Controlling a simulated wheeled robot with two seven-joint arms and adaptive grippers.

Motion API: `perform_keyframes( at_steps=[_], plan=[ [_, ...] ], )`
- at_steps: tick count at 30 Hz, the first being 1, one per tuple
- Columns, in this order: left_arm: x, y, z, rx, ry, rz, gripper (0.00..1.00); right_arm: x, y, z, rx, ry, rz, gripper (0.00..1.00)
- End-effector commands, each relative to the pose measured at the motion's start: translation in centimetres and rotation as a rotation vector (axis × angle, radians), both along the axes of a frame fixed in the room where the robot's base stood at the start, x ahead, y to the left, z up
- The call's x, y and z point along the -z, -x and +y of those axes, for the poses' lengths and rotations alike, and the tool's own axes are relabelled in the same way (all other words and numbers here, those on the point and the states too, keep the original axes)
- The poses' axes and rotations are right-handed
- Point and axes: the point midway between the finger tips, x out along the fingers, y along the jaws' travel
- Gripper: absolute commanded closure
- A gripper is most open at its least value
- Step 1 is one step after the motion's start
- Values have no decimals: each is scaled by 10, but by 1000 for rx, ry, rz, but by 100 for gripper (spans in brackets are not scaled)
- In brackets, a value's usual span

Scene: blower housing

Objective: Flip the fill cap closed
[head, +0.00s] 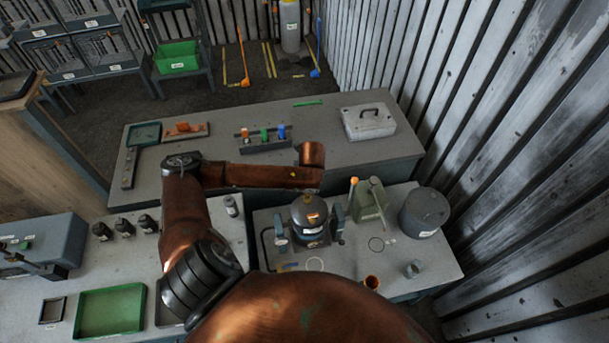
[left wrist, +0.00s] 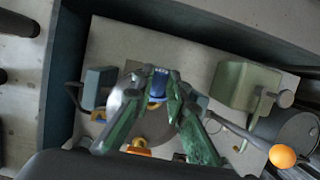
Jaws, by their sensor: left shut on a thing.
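In the left wrist view the green fingers of my left gripper (left wrist: 163,104) converge on a small blue piece, which looks like the fill cap (left wrist: 158,80). The gripper is shut on it, and the fingers hide part of it. A round grey metal housing (left wrist: 119,108) lies beneath and to the left of the fingertips. Whether the cap is tilted or flat cannot be told. In the head view my left forearm reaches over the bench above the blower unit, and the fingertips cannot be made out. My right gripper is not in view.
A green-grey box (head: 369,208), an orange-tipped lever (head: 353,186) and a dark drum (head: 424,212) stand right of the unit. A corrugated wall (head: 540,150) borders the right.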

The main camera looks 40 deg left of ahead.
Motion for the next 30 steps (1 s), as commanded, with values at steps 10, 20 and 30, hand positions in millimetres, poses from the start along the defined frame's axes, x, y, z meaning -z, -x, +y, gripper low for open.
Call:
perform_keyframes(
  at_steps=[10,20,30],
  plan=[
    [1,12,-18,3,-254,-206,100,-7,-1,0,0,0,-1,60],
    [8,23,-30,1,-500,-400,100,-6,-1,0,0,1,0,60],
    [16,30,-39,-1,-715,-570,100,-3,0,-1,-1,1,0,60]
  ],
)
